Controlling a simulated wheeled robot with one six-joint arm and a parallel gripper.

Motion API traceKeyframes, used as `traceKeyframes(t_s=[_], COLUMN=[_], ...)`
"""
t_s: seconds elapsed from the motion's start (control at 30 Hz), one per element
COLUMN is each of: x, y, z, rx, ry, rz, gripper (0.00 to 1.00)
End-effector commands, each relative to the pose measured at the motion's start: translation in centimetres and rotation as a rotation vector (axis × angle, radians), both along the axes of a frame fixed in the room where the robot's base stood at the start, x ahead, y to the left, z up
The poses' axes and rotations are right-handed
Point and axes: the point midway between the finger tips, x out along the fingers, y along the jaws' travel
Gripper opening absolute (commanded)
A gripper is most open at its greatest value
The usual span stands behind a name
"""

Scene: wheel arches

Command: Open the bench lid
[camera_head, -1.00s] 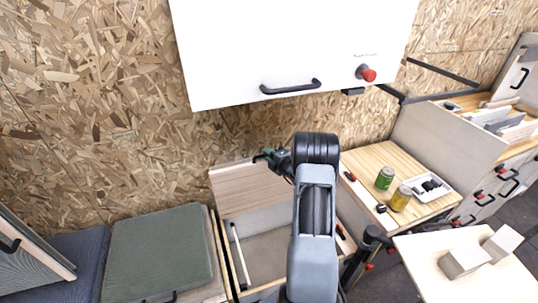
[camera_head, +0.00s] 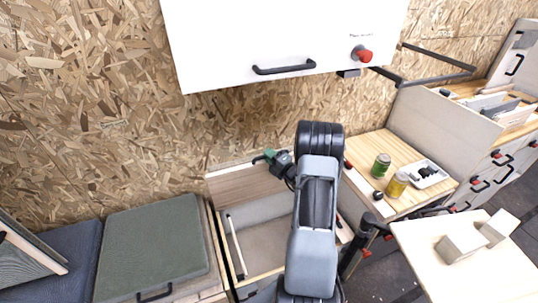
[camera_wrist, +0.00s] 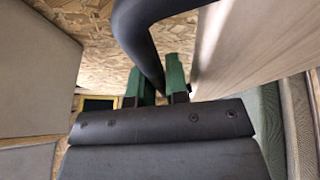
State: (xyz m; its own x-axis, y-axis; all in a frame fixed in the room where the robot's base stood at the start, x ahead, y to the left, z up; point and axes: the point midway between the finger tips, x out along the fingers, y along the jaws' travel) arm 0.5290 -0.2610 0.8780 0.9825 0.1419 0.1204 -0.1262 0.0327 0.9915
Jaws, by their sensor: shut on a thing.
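The bench lid (camera_head: 245,182) is a wood-toned panel standing raised, near upright, at the back of the open bench box (camera_head: 265,250) by the chipboard wall. In the wrist view the lid's pale wood face (camera_wrist: 265,40) fills the right side. My gripper (camera_head: 268,157) is at the lid's top edge. In the wrist view its green fingers (camera_wrist: 158,82) are shut on the dark curved handle (camera_wrist: 145,35) beside the lid. The handle is too small to make out in the head view, and my arm hides part of the lid and box.
A white wall cabinet (camera_head: 280,35) hangs above the bench. A green cushion (camera_head: 152,250) lies to the left. A wooden counter (camera_head: 375,150) with a green can (camera_head: 381,166), a yellow can (camera_head: 397,184) and a white tray (camera_head: 428,175) is at right. A pale table (camera_head: 470,275) stands front right.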

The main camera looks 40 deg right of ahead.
Motion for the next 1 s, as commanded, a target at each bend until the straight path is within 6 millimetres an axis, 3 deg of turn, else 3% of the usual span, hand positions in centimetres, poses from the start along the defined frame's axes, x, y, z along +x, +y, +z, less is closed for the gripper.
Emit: traceKeyframes(t_s=[0.13,0.63,0.77,1.0], x=[0.0,-0.6,-2.4,-7.4], y=[0.0,-0.2,-0.5,-1.2], z=[0.0,-0.1,-0.4,-1.0], rx=[0.001,0.001,0.002,0.002], ry=[0.002,0.002,0.003,0.003], rz=[-0.001,-0.003,-0.005,-0.007], gripper=[0.25,0.25,0.25,0.25])
